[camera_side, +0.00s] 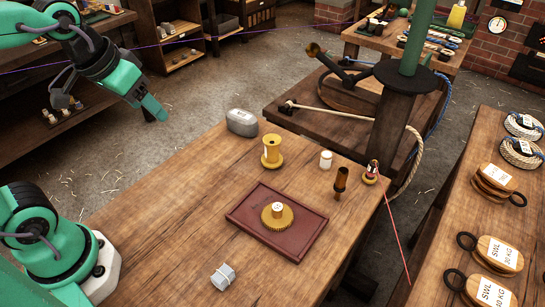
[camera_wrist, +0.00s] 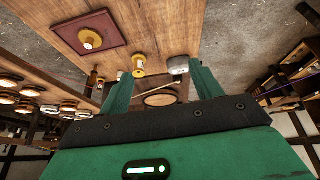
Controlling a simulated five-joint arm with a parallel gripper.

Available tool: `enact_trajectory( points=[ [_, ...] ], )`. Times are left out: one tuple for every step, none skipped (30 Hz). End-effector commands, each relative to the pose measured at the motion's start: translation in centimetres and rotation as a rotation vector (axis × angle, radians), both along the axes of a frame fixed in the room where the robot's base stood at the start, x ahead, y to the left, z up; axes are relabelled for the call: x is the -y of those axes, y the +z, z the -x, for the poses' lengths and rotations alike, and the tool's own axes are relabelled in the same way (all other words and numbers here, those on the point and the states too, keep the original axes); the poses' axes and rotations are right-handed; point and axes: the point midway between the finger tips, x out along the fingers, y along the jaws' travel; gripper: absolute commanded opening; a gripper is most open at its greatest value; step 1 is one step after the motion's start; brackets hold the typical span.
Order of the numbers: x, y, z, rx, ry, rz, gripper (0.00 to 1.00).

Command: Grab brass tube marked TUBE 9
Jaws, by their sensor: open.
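No lettering reading TUBE 9 is legible in either view. A toothed brass disc (camera_side: 277,218) with a pale top lies in a dark red tray (camera_side: 240,217). My gripper (camera_side: 156,110) is raised at the upper left, left of all of these. Its two green fingers are apart and empty in the wrist view (camera_wrist: 160,70).
A grey rounded case (camera_side: 241,122) sits left of the spool. A white jar (camera_side: 326,159) and a small red-banded piece (camera_side: 371,172) stand at the right. A grey fitting (camera_side: 222,276) lies in front. A machine with a green post (camera_side: 415,45) stands behind. The bench's left part is clear.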

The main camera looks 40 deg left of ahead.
Motion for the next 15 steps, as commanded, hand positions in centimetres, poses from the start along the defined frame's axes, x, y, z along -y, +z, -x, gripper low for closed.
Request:
enact_trajectory(
  points=[
    [0.2, 0.1, -0.9, -0.018, 0.004, 0.005, 0.65],
    [0.4, 0.1, -1.5, -0.026, 0.008, 0.008, 0.65],
    [0.5, 0.1, -2.2, -0.038, 0.016, 0.012, 0.65],
    [0.7, 0.2, -2.7, -0.046, 0.021, 0.016, 0.65],
    [0.8, 0.2, -3.3, -0.055, 0.025, 0.018, 0.65],
    [1.0, 0.2, -4.0, -0.066, 0.031, 0.023, 0.65],
    [1.2, 0.2, -4.6, -0.074, 0.036, 0.025, 0.65],
    [1.4, 0.1, -5.1, -0.083, 0.04, 0.028, 0.65],
    [1.6, 0.0, -5.8, -0.094, 0.047, 0.031, 0.65],
    [1.7, -0.1, -6.4, -0.104, 0.053, 0.033, 0.65],
    [1.9, -0.2, -6.9, -0.113, 0.057, 0.036, 0.65],
    [2.2, -0.3, -7.7, -0.124, 0.064, 0.038, 0.65],
    [2.3, -0.5, -8.2, -0.133, 0.069, 0.041, 0.65],
    [2.5, -0.7, -8.8, -0.142, 0.073, 0.042, 0.65],
    [2.8, -0.9, -9.5, -0.153, 0.081, 0.045, 0.65]
  ],
)
